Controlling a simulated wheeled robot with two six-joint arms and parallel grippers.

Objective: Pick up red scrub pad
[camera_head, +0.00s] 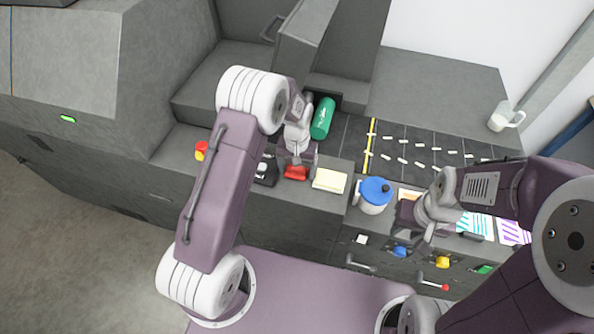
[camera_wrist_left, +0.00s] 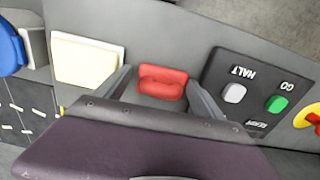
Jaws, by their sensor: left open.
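The red scrub pad (camera_head: 296,172) lies on the grey counter between a black button panel and a cream block. In the left wrist view the red scrub pad (camera_wrist_left: 162,83) shows between the fingers of my left gripper (camera_wrist_left: 158,88). My left gripper (camera_head: 297,160) is open, with one finger on each side of the pad; I cannot tell whether they touch it. My right gripper (camera_head: 418,222) is over the counter at the right, near the blue-lidded container; its fingertips are not clear enough to tell open from shut.
The cream block (camera_wrist_left: 87,62) and the button panel (camera_wrist_left: 257,91) flank the pad closely. A green cylinder (camera_head: 323,118) lies behind my left gripper. A blue-lidded container (camera_head: 374,195) stands to the right. A red and yellow knob (camera_head: 201,150) is at the left, and a white mug (camera_head: 505,117) at the back right.

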